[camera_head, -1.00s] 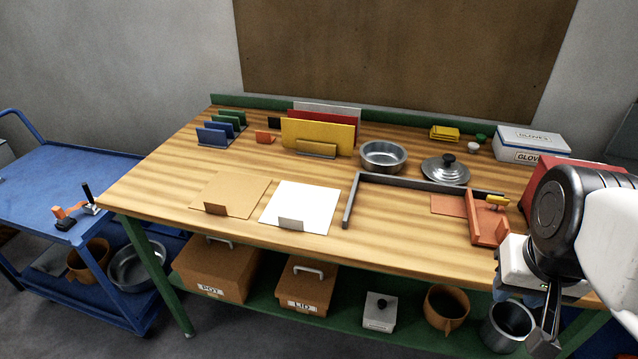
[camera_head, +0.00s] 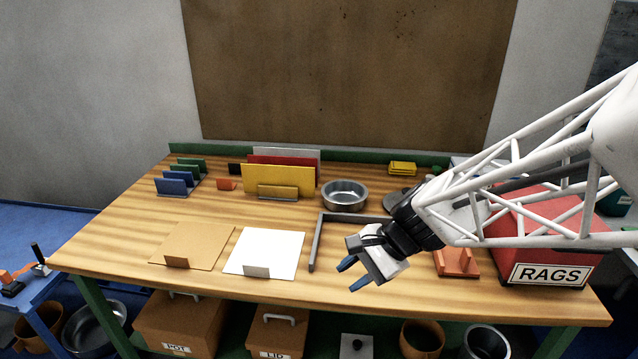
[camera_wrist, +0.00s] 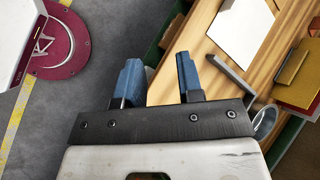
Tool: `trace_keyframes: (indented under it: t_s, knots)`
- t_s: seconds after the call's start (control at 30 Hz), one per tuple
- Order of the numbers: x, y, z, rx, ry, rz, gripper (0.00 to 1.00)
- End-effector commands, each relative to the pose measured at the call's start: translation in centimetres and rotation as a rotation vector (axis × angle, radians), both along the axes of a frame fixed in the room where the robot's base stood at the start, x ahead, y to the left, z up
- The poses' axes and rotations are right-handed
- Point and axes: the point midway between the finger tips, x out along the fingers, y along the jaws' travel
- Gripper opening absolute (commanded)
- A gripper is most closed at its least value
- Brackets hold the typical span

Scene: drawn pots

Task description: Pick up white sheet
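The white sheet (camera_head: 265,250) lies flat on the wooden table (camera_head: 120,235), left of the grey L-shaped rail. A small grey tab stands at its front edge. In the wrist view the white sheet (camera_wrist: 241,28) shows at the upper right. My gripper (camera_head: 351,274) is right of the sheet and above the table's front part, apart from the sheet. Its two blue fingers are spread with nothing between them, as the wrist view (camera_wrist: 160,80) also shows. My arm hides part of the table's right side.
A tan sheet (camera_head: 193,245) lies left of the white one. The grey rail (camera_head: 316,243) stands between sheet and gripper. A metal pot (camera_head: 345,194), upright yellow board (camera_head: 279,180) and blue holder (camera_head: 172,184) stand behind. A red RAGS box (camera_head: 548,250) is at right.

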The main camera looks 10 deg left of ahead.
Motion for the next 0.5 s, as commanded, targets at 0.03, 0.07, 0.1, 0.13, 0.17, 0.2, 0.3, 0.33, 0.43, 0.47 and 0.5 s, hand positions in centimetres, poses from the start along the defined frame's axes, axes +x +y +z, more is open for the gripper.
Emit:
trace_keyframes:
  t_s: [0.03,0.07,0.1,0.13,0.17,0.2,0.3,0.33,0.43,0.47,0.5]
  knots:
    - [0.8,1.1,-0.8,0.031,0.043,-0.032,0.34]
    - [1.3,1.8,-1.1,0.051,0.067,-0.054,0.34]
    - [2.0,2.7,-1.5,0.079,0.101,-0.084,0.34]
    - [2.5,3.3,-1.9,0.099,0.128,-0.107,0.34]
    - [3.0,4.0,-2.2,0.118,0.152,-0.130,0.34]
    - [3.7,4.8,-2.7,0.144,0.189,-0.161,0.34]
    - [5.3,7.0,-4.0,0.205,0.275,-0.236,0.34]
    - [5.8,7.5,-4.5,0.223,0.302,-0.260,0.34]
    - [7.5,9.6,-6.0,0.280,0.390,-0.337,0.34]
    - [7.9,10.1,-6.4,0.296,0.417,-0.360,0.34]
    - [8.6,10.8,-7.0,0.318,0.448,-0.390,0.34]
